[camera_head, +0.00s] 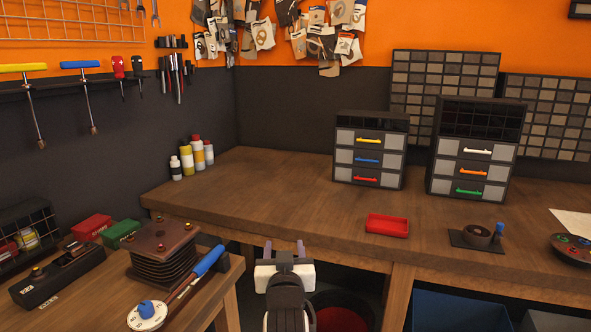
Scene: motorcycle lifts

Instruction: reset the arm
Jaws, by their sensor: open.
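My gripper (284,248) shows at the bottom centre in the head view, with its two fingers apart and nothing between them. It is in front of the wooden workbench's near edge, apart from the things on the bench. My arm (287,295) reaches up to it from the bottom edge of the picture.
The wooden workbench (290,195) carries a red tray (387,225), two drawer cabinets (368,150) (473,150), a black holder (478,236) and several bottles (197,153). A side table at left holds a bellows-like block (161,255) and a blue-handled tool (208,262). The bench's middle is clear.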

